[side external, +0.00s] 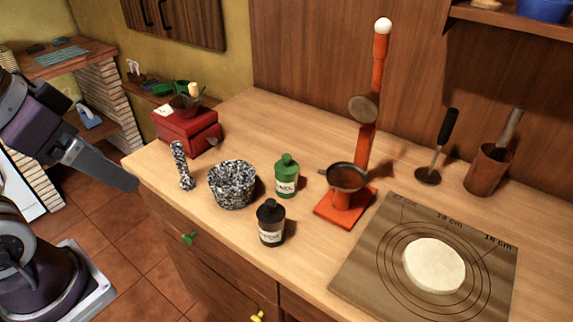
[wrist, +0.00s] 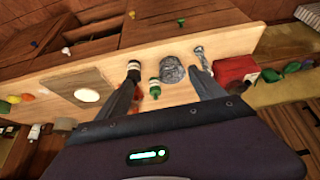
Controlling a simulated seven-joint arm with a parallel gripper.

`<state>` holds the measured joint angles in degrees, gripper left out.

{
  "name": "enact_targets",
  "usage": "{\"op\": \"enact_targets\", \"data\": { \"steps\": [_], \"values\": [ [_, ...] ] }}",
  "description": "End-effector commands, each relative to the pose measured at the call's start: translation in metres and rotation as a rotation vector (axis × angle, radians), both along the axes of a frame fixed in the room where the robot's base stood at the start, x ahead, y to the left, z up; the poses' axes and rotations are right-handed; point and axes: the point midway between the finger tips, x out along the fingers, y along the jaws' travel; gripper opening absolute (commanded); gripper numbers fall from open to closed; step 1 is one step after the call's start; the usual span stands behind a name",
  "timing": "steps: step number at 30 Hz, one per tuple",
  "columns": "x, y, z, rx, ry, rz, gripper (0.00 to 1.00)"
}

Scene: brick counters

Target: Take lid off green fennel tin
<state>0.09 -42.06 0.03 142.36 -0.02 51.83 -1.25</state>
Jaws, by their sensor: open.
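The green fennel tin (side external: 286,180) stands upright on the wooden counter, its rounded green lid (side external: 286,160) on top and a white label on its front. The tin also shows in the wrist view (wrist: 155,89), between my fingers in the picture but well beyond them. My gripper (side external: 134,185) is at the left of the side view, off the counter's left end and far from the tin. In the wrist view my gripper (wrist: 163,68) has its two fingers wide apart with nothing between them.
A black tin (side external: 271,222) stands in front of the green tin. A speckled mortar (side external: 233,186) and pestle (side external: 182,166) are left, beside a red box (side external: 190,130). An orange stand with a sieve (side external: 346,178) is close right. A board with dough (side external: 434,266) lies farther right.

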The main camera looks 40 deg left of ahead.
Motion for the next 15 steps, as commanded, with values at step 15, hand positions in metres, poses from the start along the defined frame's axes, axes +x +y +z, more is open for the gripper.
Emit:
{"op": "enact_targets", "data": {
  "steps": [15],
  "values": [
    [0.286,-0.043,-0.042,-0.377,0.362,1.252,0.78]
  ]
}}
